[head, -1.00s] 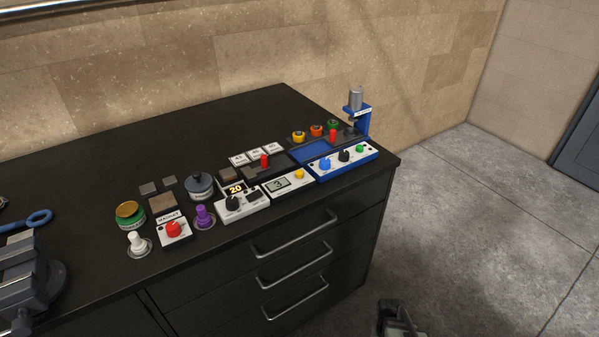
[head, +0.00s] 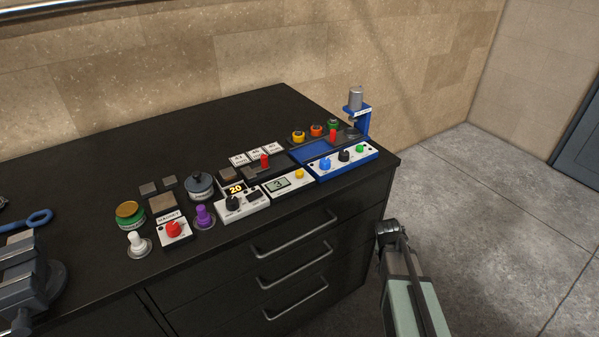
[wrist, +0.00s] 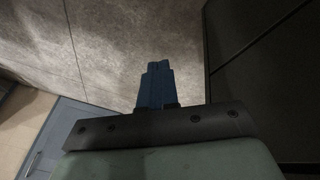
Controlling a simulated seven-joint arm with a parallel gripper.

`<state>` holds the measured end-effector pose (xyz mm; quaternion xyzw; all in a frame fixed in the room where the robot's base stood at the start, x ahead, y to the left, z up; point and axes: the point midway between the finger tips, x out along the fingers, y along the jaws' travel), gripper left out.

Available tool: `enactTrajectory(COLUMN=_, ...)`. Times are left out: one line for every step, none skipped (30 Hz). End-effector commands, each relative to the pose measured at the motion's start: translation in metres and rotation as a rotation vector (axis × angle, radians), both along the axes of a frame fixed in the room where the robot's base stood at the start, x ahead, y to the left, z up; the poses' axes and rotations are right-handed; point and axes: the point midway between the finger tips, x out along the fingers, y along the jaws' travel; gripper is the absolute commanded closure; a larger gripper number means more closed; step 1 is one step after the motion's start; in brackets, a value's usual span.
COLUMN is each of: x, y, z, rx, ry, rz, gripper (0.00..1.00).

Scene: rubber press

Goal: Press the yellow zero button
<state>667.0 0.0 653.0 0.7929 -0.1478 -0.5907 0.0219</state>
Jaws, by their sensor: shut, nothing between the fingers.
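The yellow button (head: 299,174) sits at the right end of a white box with a small display (head: 278,184) that reads 3. The box stands near the front edge of the dark bench top, between the white box showing 20 and the blue-based panel. My gripper (wrist: 157,84) shows in the wrist view with its blue fingers together and nothing between them, over the grey floor. In the head view my arm is at the lower right, in front of the cabinet's right end and apart from the button. The fingertips are hard to make out there.
The blue panel (head: 342,161) with blue, black and green controls is right of the yellow button. The white box with a black knob (head: 240,206) is left of it. A blue stand (head: 362,122) rises at the back right. The bench's right side opens onto clear floor (head: 470,230).

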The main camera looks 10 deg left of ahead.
Motion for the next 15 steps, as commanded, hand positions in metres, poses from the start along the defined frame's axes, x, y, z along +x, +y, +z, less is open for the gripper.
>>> enactTrajectory(x=0.013, y=0.002, z=0.014, rx=-0.003, ry=-0.033, rz=-0.003, gripper=1.00)
enactTrajectory(x=0.020, y=0.003, z=0.022, rx=-0.006, ry=-0.051, rz=-0.006, gripper=1.00)
enactTrajectory(x=0.028, y=0.004, z=0.032, rx=-0.008, ry=-0.074, rz=-0.008, gripper=1.00)
enactTrajectory(x=0.034, y=0.005, z=0.041, rx=-0.009, ry=-0.092, rz=-0.010, gripper=1.00)
enactTrajectory(x=0.040, y=0.006, z=0.048, rx=-0.011, ry=-0.110, rz=-0.013, gripper=1.00)
enactTrajectory(x=0.047, y=0.008, z=0.059, rx=-0.013, ry=-0.134, rz=-0.017, gripper=1.00)
enactTrajectory(x=0.053, y=0.008, z=0.068, rx=-0.015, ry=-0.152, rz=-0.019, gripper=1.00)
enactTrajectory(x=0.059, y=0.009, z=0.076, rx=-0.016, ry=-0.169, rz=-0.022, gripper=1.00)
enactTrajectory(x=0.066, y=0.011, z=0.087, rx=-0.017, ry=-0.193, rz=-0.026, gripper=1.00)
enactTrajectory(x=0.071, y=0.012, z=0.096, rx=-0.018, ry=-0.210, rz=-0.028, gripper=1.00)
enactTrajectory(x=0.076, y=0.013, z=0.105, rx=-0.019, ry=-0.228, rz=-0.030, gripper=1.00)
enactTrajectory(x=0.083, y=0.014, z=0.116, rx=-0.020, ry=-0.253, rz=-0.034, gripper=1.00)
enactTrajectory(x=0.088, y=0.015, z=0.125, rx=-0.020, ry=-0.270, rz=-0.036, gripper=1.00)
enactTrajectory(x=0.093, y=0.016, z=0.134, rx=-0.021, ry=-0.289, rz=-0.039, gripper=1.00)
enactTrajectory(x=0.099, y=0.017, z=0.146, rx=-0.022, ry=-0.311, rz=-0.043, gripper=1.00)
